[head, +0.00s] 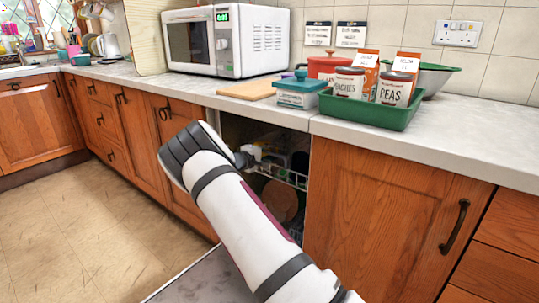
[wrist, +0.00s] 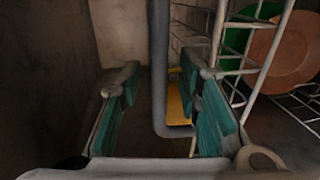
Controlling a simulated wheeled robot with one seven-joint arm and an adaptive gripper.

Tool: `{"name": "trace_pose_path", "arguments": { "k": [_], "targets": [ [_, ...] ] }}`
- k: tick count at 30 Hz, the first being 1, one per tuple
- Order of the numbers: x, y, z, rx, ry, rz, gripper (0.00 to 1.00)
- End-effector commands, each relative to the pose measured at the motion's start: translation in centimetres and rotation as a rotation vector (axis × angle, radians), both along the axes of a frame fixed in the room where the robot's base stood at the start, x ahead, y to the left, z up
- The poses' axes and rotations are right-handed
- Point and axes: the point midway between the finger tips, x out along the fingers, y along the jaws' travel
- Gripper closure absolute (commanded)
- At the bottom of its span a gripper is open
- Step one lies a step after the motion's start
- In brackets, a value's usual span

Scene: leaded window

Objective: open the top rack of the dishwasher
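The dishwasher (head: 226,127) stands open under the counter, with its door (head: 200,283) folded down. The top rack (head: 283,174) is a pale wire rack inside the opening, partly hidden by my arm. In the wrist view its wires (wrist: 222,45) run down the right of centre. A thick grey bar (wrist: 160,50), seemingly the rack's handle, stands between my teal-padded fingers and bends to the right at its lower end. My gripper (head: 248,156) is at the dishwasher opening. It is open around the bar, with gaps on both sides in the wrist view (wrist: 161,85).
A terracotta plate (wrist: 280,50) and a green dish (wrist: 240,40) sit beyond the rack wires. A cabinet door (head: 385,225) closes off the right side of the opening. The worktop (head: 450,130) above holds a green tray (head: 365,112). The floor (head: 75,210) at left is clear.

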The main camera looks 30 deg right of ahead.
Motion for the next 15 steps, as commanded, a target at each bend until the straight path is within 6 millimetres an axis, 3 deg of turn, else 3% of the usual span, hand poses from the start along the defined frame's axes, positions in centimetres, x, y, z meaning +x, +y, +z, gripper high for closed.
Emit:
{"name": "trace_pose_path", "arguments": {
  "k": [2,6,15],
  "targets": [
    [-0.01,0.02,-0.01,0.000,0.000,0.000,0.69],
    [-0.01,0.03,-0.01,0.000,0.000,0.000,1.00],
    [-0.05,0.16,-0.02,0.000,0.000,0.000,1.00]
  ]
}}
